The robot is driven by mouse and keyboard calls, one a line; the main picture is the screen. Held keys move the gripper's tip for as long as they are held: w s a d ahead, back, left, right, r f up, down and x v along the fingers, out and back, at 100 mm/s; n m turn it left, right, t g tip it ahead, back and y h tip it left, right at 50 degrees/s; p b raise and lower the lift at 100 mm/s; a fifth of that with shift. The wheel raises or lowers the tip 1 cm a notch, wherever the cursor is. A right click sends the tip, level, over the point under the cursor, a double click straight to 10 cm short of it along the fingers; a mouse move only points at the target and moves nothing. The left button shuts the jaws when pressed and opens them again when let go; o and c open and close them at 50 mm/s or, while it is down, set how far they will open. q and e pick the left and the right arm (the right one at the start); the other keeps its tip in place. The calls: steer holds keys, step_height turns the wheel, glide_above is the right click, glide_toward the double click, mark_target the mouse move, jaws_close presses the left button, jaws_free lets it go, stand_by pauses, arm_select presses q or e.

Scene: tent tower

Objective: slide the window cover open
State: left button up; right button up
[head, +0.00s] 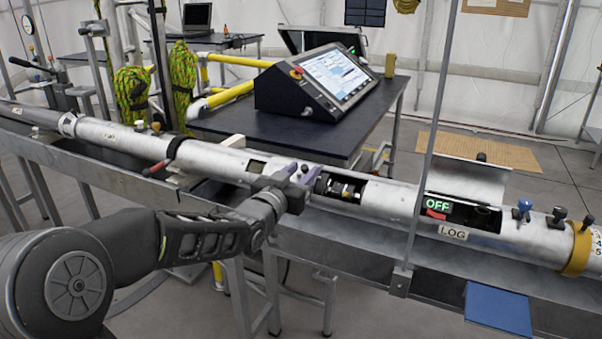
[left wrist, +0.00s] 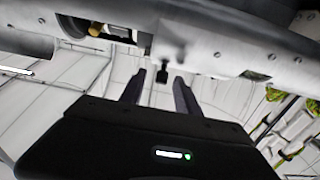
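A long silver tube (head: 213,160) lies across the view. An open window (head: 340,188) in it shows dark and brassy parts; this window also shows in the left wrist view (left wrist: 97,29). The bare metal beside that window looks like the cover (left wrist: 205,55), though its edges are hard to make out. A small dark knob (left wrist: 162,74) sticks out from the tube. My left gripper (head: 298,172) is at the tube, just left of the window. Its two fingers (left wrist: 160,80) are apart, with the knob between their tips and gaps showing. My right gripper is out of view.
A second opening (head: 482,217) with a raised lid (head: 484,148) and an OFF sign (head: 437,204) lies to the right. A thin upright post (head: 432,110) stands before the tube. Behind are a dark table (head: 240,128) and a screen console (head: 325,85).

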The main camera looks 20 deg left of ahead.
arm_select(q)
steer(key=s, duration=0.7)
steer(key=shift+s+a+b, duration=0.25)
steer(key=shift+s+b, duration=0.15)
steer(key=shift+b, duration=0.05)
